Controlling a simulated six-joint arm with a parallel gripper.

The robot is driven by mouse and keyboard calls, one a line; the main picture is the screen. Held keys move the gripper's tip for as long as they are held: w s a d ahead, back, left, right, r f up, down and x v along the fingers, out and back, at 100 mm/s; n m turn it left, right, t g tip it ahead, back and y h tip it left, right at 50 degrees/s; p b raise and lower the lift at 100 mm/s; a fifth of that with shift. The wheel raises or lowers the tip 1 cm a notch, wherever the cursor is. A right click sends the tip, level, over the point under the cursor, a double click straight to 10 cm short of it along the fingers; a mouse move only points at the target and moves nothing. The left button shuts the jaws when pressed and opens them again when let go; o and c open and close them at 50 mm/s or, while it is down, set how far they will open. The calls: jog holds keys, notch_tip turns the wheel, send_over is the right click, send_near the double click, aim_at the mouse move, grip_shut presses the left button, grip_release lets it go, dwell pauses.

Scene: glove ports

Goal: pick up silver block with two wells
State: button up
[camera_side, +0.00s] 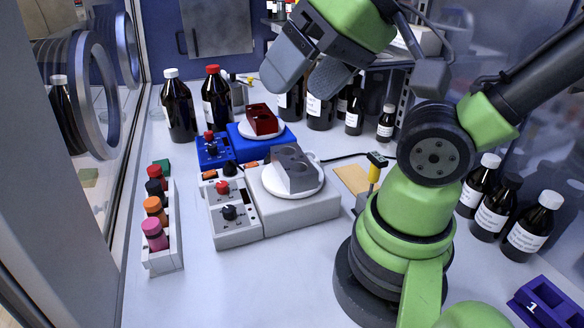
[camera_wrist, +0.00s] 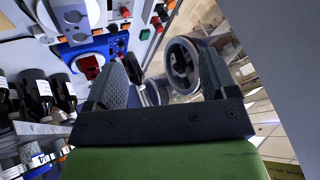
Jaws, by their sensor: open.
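In the wrist view the silver block (camera_wrist: 72,15) shows at the top left, partly cut by the frame edge. My gripper (camera_side: 308,82) is open and empty, above and behind the block, over the dark bottles. In the wrist view my gripper (camera_wrist: 160,75) has its two fingers apart with nothing between them.
A red block (camera_side: 262,120) sits on a blue stirrer (camera_side: 272,137) behind the silver block. A white rack (camera_side: 165,255) with coloured caps stands at the left. Dark bottles (camera_side: 178,108) stand at the back, others (camera_side: 526,225) at the right.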

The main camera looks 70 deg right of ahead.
jog(key=shift+o, duration=0.7)
jog(key=shift+w, duration=0.1)
